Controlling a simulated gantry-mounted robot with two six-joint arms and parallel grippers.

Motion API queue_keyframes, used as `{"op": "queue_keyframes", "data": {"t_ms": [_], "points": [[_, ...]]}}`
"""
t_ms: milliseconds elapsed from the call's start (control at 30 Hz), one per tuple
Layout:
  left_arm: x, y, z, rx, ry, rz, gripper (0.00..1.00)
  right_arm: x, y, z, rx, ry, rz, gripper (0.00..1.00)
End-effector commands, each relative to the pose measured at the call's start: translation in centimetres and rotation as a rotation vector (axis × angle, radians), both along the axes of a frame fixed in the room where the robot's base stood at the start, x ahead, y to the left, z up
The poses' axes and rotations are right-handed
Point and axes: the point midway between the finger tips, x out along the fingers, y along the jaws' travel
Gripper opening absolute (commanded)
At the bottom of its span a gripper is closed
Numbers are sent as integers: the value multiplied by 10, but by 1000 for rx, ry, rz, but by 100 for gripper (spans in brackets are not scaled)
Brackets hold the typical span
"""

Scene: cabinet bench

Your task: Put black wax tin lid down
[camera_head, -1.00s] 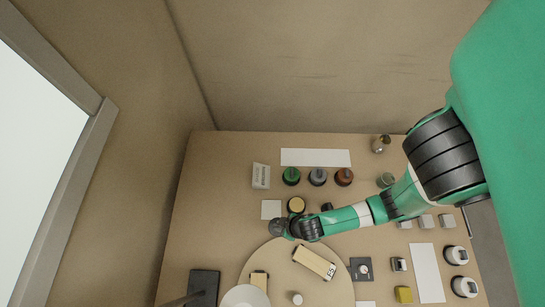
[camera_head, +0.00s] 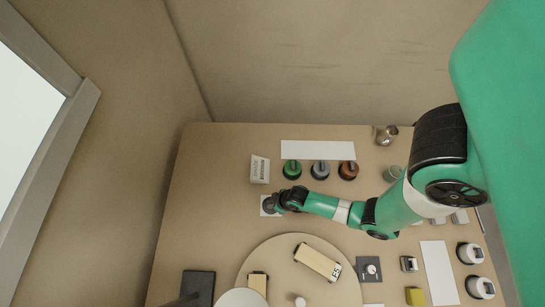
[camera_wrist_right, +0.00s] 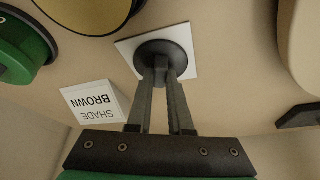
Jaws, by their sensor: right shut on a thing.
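The black lid (camera_wrist_right: 177,48) is a round dark disc at the tips of my right gripper (camera_wrist_right: 160,78), which is shut on it. In the head view, my right gripper (camera_head: 275,204) and the lid are over the white square (camera_head: 264,211). The white square shows around the lid in the right wrist view (camera_wrist_right: 186,28). I cannot tell whether the lid touches it. The open wax tin (camera_wrist_right: 85,12), with a yellowish top, is at the upper left in the right wrist view. My arm hides it in the head view. I cannot make out my left gripper.
A "SHADE BROWN" card (camera_head: 260,169) stands close by. Green (camera_head: 292,168), grey (camera_head: 320,170) and brown (camera_head: 348,170) pots stand in a row behind my forearm. A round board (camera_head: 285,247) bearing a labelled block (camera_head: 318,257) lies in front.

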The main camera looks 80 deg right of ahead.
Motion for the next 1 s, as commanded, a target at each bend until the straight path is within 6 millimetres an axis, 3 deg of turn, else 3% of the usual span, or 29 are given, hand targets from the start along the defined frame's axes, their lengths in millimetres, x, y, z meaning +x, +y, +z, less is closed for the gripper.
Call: {"op": "queue_keyframes", "data": {"t_ms": [300, 333, 500, 800, 1000], "points": [[0, 0, -3, 0, 0, 0, 50, 0, 0, -3, 0, 0, 0, 0], [0, 0, -2, 0, 0, 0, 50, 0, 0, -3, 0, 0, 0, 20], [0, 0, -1, 0, 0, 0, 50, 0, 0, -2, 0, 0, 0, 48], [0, 0, 1, 0, 0, 0, 50, 0, 0, 1, 0, 0, 0, 48], [0, 0, 19, 0, 0, 0, 50, -10, 3, 30, 0, -1, 0, 48]]}}
